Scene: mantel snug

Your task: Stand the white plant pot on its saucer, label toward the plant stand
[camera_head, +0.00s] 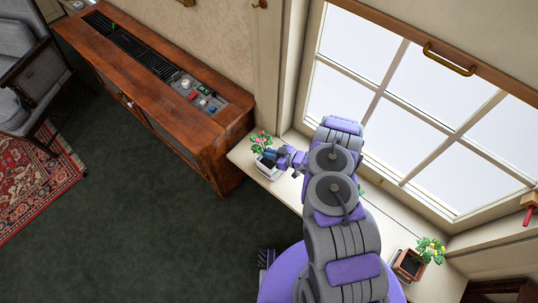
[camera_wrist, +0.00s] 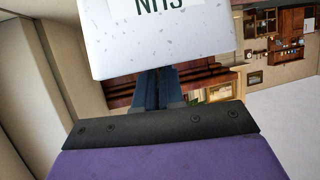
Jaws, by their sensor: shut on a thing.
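The white plant pot (camera_head: 267,168), with pink flowers and green leaves, is over the left end of the pale window ledge in the head view. My gripper (camera_head: 284,158) is shut on it from the right. In the wrist view the pot (camera_wrist: 160,50) fills the top middle, speckled white, with a pale label bearing dark letters, cut off by the frame edge. The label's side faces the wrist camera. My blue fingers (camera_wrist: 157,92) reach to the pot; their tips are hidden behind it. I cannot tell whether the pot touches the ledge. I cannot make out a saucer or the plant stand.
A wooden cabinet (camera_head: 165,100) with a control panel stands left of the ledge (camera_head: 240,157). The window (camera_head: 430,110) is behind my arm. A brown pot (camera_head: 408,264) with yellow flowers sits at the ledge's right. Green leaves (camera_head: 362,187) show partly behind my arm.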

